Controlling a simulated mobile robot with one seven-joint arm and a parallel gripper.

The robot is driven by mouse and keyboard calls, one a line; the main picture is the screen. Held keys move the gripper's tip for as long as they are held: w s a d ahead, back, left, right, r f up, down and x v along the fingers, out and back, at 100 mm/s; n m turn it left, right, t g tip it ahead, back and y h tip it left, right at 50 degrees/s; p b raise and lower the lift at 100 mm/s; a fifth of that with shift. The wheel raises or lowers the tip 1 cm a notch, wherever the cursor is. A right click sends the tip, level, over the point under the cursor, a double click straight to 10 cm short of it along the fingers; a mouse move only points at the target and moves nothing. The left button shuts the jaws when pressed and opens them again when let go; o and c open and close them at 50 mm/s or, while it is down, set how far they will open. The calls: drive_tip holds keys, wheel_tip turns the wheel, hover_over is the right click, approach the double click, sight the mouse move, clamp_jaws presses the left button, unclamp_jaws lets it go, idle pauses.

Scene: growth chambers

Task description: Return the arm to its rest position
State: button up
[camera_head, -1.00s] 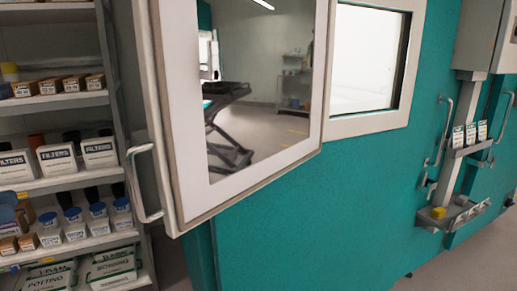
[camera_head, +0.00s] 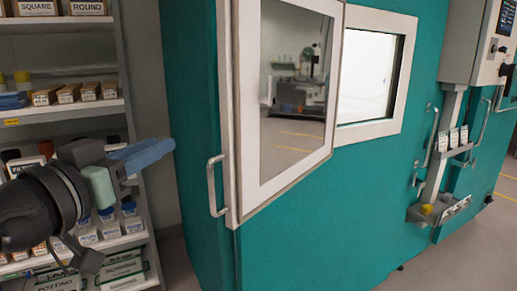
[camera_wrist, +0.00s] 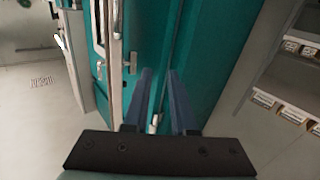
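My gripper (camera_head: 145,153) is at the left of the head view, in front of the shelf rack, with its blue fingers pointing right toward the teal chamber. In the wrist view its two blue fingers (camera_wrist: 160,85) are apart with nothing held between them, so it is open. My dark arm behind it hides part of the shelves. The white-framed chamber door (camera_head: 234,130) with its bar handle (camera_head: 215,186) is to the right of the gripper, with a gap in the picture between them. I cannot tell whether the door is fully shut.
A shelf rack (camera_head: 66,110) with boxes and bottles stands at the left, close to my arm. The teal chamber wall (camera_head: 380,185) fills the middle and right. A small rack (camera_head: 437,208) with a yellow item hangs on the wall. Grey floor shows at lower right.

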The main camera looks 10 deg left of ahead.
drive_tip(key=d+r+t+y+p, duration=0.2)
drive_tip(key=d+r+t, duration=0.1)
drive_tip(key=d+r, duration=0.6)
drive_tip(key=s+d+r+n+t+y+p, duration=0.1)
drive_tip(key=s+d+r+t+p, duration=0.1)
drive_tip(key=s+d+r+t, duration=0.4)
drive_tip(key=s+d+r, duration=0.5)
drive_tip(key=s+d, duration=0.1)
drive_tip(key=shift+r+n+t, duration=0.15)
drive_tip(key=shift+n+t, duration=0.15)
drive_tip(key=shift+t, duration=0.1)
